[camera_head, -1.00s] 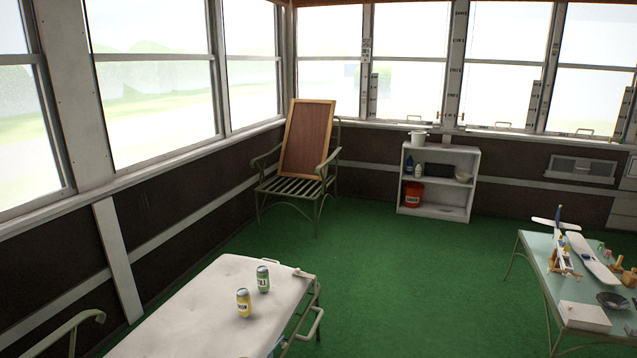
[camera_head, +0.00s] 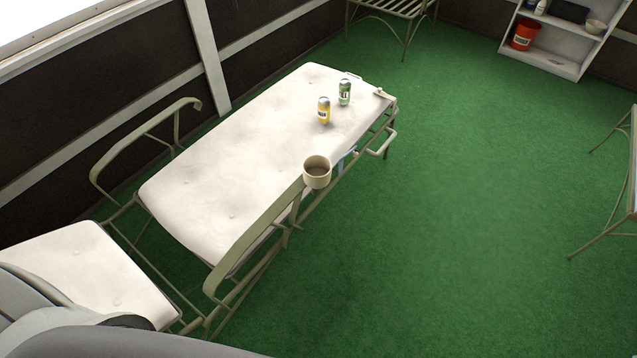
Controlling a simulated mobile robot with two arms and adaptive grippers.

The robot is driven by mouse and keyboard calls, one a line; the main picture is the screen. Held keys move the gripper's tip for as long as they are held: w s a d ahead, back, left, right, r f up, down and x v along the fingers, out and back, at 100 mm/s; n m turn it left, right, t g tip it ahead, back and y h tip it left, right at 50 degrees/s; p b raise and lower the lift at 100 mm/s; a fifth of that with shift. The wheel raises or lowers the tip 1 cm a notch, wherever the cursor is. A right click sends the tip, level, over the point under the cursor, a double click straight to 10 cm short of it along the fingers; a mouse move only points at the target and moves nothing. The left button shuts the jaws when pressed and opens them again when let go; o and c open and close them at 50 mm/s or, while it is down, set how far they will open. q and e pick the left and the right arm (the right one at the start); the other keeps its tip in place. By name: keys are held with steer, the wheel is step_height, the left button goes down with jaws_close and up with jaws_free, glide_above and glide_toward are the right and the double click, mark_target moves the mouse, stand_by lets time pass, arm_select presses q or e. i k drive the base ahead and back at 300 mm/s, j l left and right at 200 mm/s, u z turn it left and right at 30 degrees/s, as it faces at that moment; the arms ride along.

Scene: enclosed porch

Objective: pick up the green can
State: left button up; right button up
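The green can (camera_head: 345,92) stands upright near the far end of the white cushioned lounger (camera_head: 225,150). A yellow can (camera_head: 323,110) stands upright just to its left and nearer to me, with a small gap between them. Neither of my grippers shows in the head view. A grey part of my own body fills the lower left corner.
A beige cup (camera_head: 317,172) sits at the end of the lounger's near metal armrest (camera_head: 255,230). A white shelf (camera_head: 545,52) with a red bucket (camera_head: 524,34) stands at the top right. Green carpet (camera_head: 470,200) lies clear to the lounger's right.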

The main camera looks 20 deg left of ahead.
mark_target(344, 86)
steer(key=i+l+u, duration=0.2)
steer(key=i+l, duration=0.15)
steer(key=i, duration=0.45)
steer(key=i+l+u, duration=0.2)
steer(key=i+l, duration=0.25)
steer(key=i, duration=0.3)
steer(key=i+l+u, duration=0.2)
steer(key=i+l, duration=0.35)
steer(key=i, duration=0.15)
